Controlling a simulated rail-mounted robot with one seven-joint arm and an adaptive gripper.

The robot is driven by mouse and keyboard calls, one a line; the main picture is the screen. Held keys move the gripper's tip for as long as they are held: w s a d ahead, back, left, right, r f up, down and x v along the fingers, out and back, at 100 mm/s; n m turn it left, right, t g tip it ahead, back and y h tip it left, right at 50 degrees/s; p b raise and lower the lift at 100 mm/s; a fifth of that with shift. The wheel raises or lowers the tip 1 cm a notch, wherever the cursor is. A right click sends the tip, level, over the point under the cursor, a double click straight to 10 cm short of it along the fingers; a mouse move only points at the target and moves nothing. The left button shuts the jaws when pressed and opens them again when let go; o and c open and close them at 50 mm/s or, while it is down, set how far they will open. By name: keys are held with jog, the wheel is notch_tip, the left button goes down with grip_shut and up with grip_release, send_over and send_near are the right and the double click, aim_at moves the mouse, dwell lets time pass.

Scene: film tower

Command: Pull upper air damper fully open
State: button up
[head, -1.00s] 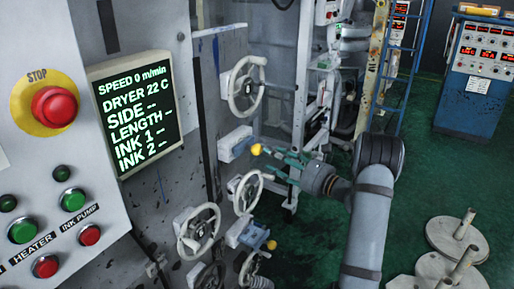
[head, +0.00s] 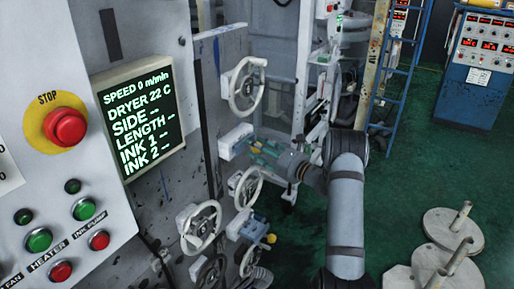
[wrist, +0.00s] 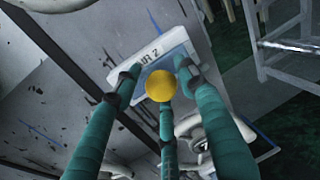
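The upper air damper has a pale plate (head: 230,141) on the machine's side wall, left of centre in the head view. In the wrist view its plate (wrist: 170,52) reads what looks like "AIR 2". Its round yellow knob (wrist: 160,85) is in the middle of that view. My gripper (wrist: 160,78) has its teal fingers spread around the knob, one on each side and one below. Gaps show at the two sides; I cannot tell whether the lower finger touches. In the head view my gripper (head: 258,145) is at the damper and its fingers mostly hide the knob.
A lower damper with a yellow knob (head: 271,239) sits below. White handwheels are close by, one above (head: 247,86) and one below (head: 246,187). A control panel (head: 70,170) is at the left. Weight discs (head: 452,228) stand on the green floor, right.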

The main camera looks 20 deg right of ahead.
grip_shut()
jog(key=shift+d+r, duration=0.1)
dwell(0.5)
